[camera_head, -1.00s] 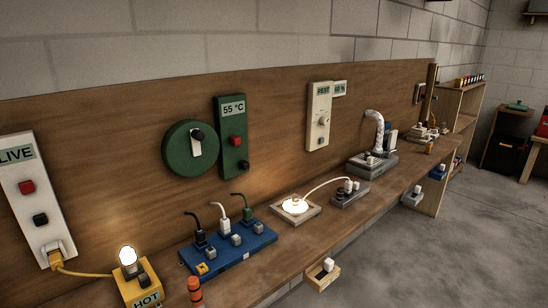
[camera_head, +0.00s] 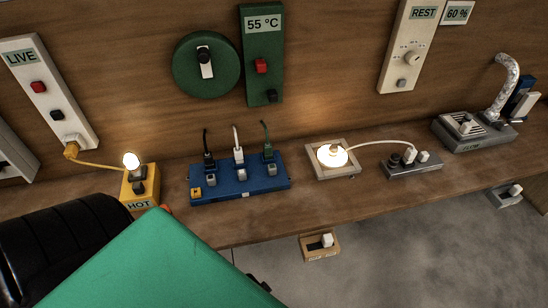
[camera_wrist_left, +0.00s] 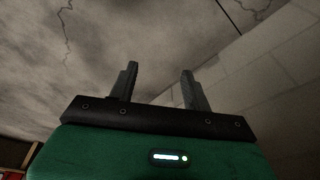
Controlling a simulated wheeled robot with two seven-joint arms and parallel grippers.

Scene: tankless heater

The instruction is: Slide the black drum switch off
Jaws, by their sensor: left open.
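A round green drum (camera_head: 206,65) is mounted on the wooden back panel, with a white upright plate and a black switch knob (camera_head: 203,53) at the plate's upper end. A green box labelled 55 °C (camera_head: 263,60) hangs right beside it, with a red button and a black button. My left gripper (camera_wrist_left: 158,82) is open and empty in the left wrist view, its two fingers apart against bare ceiling and wall. It is well away from the drum. My left arm fills the lower left of the head view, but its fingertips do not show there. My right gripper is not in view.
A blue power strip (camera_head: 240,187) with several plugs stands on the bench below the drum. A yellow HOT box (camera_head: 140,187) with a lit bulb is left of it; a lit round lamp (camera_head: 332,155) is right. A white LIVE panel (camera_head: 47,92) hangs at left.

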